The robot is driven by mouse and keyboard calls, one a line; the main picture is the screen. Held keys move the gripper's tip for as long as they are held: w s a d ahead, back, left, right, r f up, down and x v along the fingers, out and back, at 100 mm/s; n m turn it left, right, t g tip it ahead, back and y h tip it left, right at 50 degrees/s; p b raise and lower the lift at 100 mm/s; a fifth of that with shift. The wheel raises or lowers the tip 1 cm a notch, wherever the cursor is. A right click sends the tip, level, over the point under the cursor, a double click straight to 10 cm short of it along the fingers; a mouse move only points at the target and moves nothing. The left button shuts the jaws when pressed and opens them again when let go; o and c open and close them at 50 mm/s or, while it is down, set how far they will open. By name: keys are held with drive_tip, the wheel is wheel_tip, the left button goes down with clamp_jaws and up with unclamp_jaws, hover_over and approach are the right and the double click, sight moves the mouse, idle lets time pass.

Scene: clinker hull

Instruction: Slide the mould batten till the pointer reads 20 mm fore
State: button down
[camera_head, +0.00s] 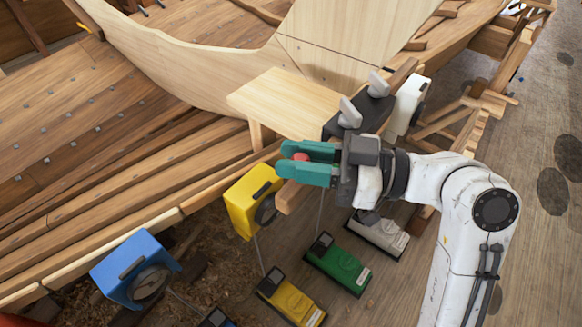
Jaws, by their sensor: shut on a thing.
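The mould batten appears to be the wooden bar whose near end (289,197) shows just below my gripper. A similar wooden length (403,73) shows beyond the dark block (345,119), in line with it; the middle is hidden by my gripper and the block. My gripper (291,160), with teal fingers, is over the near part of the bar. It is shut on a small red knob (302,157), mostly hidden between the fingers. I cannot make out a pointer or a millimetre scale.
A pale wooden board (285,102) lies left of the block, beside the curved hull planks. Grey wing-like handles (350,112) stand on the block. Yellow (247,200), blue (133,268) and white (406,103) boxes line the edge. Several coloured units (338,264) sit below.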

drive_tip(key=c, duration=0.9)
unclamp_jaws()
drive_tip(key=shift+r, duration=0.1)
drive_tip(key=shift+d, duration=0.1)
drive_tip(key=shift+s+d, duration=0.1)
drive_tip(key=shift+d, duration=0.25)
drive_tip(key=d+b, duration=0.1)
drive_tip(key=d, duration=0.2)
drive_tip(key=s+d, duration=0.1)
drive_tip(key=d, duration=0.2)
drive_tip(key=s+d+b, duration=0.1)
drive_tip(key=d, duration=0.2)
drive_tip(key=shift+d+b, duration=0.3)
drive_tip(key=shift+d, duration=0.05)
